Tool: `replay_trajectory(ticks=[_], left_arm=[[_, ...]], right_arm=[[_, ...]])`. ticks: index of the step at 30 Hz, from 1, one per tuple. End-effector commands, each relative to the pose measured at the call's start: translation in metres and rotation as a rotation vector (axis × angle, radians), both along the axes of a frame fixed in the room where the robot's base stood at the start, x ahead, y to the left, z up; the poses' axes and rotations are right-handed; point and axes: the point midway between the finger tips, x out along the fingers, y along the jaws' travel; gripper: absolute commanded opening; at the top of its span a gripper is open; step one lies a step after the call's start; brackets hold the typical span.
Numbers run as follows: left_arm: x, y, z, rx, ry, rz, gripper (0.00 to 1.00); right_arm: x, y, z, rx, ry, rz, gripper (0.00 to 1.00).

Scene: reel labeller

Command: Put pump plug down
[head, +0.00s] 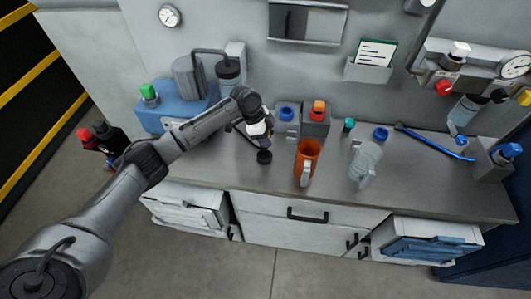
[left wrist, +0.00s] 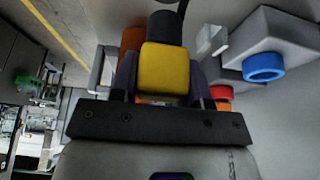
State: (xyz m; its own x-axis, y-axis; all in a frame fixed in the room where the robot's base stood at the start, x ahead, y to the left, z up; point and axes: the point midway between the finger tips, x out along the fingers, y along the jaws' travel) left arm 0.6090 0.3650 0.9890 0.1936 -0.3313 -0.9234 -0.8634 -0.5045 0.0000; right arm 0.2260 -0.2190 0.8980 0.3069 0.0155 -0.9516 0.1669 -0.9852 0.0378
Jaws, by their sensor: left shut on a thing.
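My left gripper (head: 262,141) is over the left-middle part of the grey workbench (head: 225,165), pointing down. In the left wrist view its two dark fingers (left wrist: 163,82) are shut on a yellow block, which I take to be the pump plug (left wrist: 165,68). A black cylindrical part (left wrist: 165,28) shows just beyond the yellow block. In the head view the plug is mostly hidden by the gripper. A small black round piece (head: 264,157) shows just below the fingers; I cannot tell whether it touches the bench. My right gripper is in neither view.
Boxes with a blue button (head: 286,116) and a red-orange button (head: 318,112) stand behind. A blue pump unit (head: 178,104) is at back left.

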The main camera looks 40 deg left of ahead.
Motion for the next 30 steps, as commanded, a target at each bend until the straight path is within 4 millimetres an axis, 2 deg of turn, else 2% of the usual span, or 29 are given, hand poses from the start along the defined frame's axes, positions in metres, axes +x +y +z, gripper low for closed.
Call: replay_trajectory(ticks=[3,14,21,30], left_arm=[[0.000,0.000,-0.020,0.000,0.002,0.001,0.14],[0.000,0.000,-0.044,0.000,0.001,0.002,0.14],[0.000,0.000,-0.072,0.002,0.001,0.003,0.14],[0.000,0.000,-0.073,0.002,-0.001,0.002,0.14]], right_arm=[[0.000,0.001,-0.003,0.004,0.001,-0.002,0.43],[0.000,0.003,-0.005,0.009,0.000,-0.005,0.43],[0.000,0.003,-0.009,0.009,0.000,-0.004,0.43],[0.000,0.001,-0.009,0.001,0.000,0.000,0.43]])
